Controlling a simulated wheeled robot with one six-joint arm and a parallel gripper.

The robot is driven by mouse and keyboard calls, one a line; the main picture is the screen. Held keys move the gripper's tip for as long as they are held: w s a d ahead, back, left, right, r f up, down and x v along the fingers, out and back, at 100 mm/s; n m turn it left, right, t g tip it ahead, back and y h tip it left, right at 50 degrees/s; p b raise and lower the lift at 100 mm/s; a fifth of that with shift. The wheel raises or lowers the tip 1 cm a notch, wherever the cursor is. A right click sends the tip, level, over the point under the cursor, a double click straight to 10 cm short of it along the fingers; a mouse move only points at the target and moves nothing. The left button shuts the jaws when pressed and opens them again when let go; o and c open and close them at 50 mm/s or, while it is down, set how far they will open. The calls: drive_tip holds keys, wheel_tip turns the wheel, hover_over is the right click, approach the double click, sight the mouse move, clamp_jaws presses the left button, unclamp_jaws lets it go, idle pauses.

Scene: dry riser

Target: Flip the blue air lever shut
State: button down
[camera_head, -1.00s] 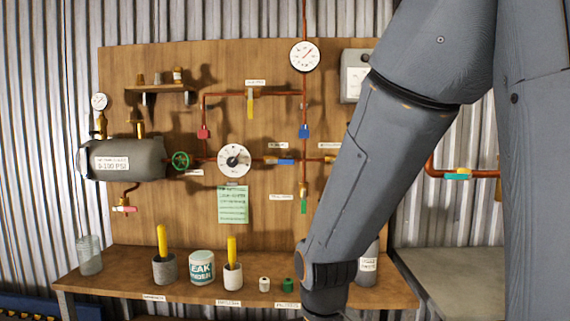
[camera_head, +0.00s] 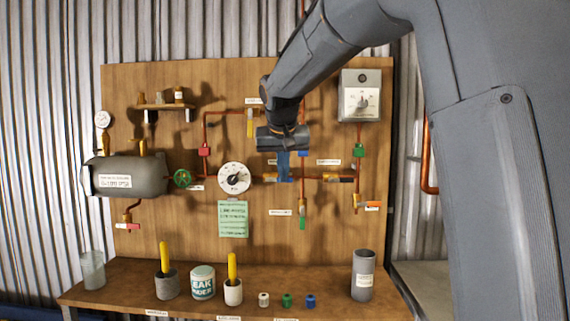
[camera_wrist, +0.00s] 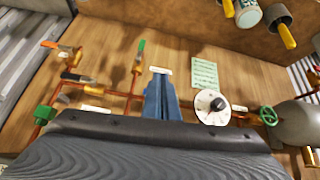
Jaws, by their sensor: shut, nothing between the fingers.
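My gripper (camera_head: 283,178) is in front of the middle of the wooden board, its blue fingers pointing down in the head view. The fingers are shut with nothing between them; they also show closed in the wrist view (camera_wrist: 158,75). The fingertips overlap the horizontal copper pipe just right of the white round dial (camera_head: 234,178). The blue air lever sits on that pipe stretch, beside a brass valve body (camera_head: 270,177). It is hidden behind, or blends with, my blue fingers. I cannot tell its angle or whether I touch it.
Nearby are a green-handled valve (camera_head: 302,222), an orange-handled valve (camera_head: 372,205), a yellow lever (camera_head: 250,122) and a green handwheel (camera_head: 182,178). A grey tank (camera_head: 135,178) is at left. Cups and small caps stand on the shelf (camera_head: 130,292) below.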

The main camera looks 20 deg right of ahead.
drive_tip(key=w+d+r+m+t, duration=0.1)
drive_tip(key=w+r, duration=0.2)
drive_tip(key=r, duration=0.7)
drive_tip(key=shift+w+r+h+p, duration=0.2)
drive_tip(key=shift+r+h+p, duration=0.1)
drive_tip(key=shift+r+p, duration=0.1)
drive_tip(key=shift+f, duration=0.15)
drive_tip(key=s+f+p+x, duration=0.1)
drive_tip(key=p+x, duration=0.3)
drive_tip(key=x, duration=0.9)
drive_tip(key=shift+s+a+f, duration=0.15)
drive_tip(key=shift+s+a, duration=0.15)
drive_tip(key=shift+f+t, duration=0.1)
drive_tip(key=shift+t, duration=0.2)
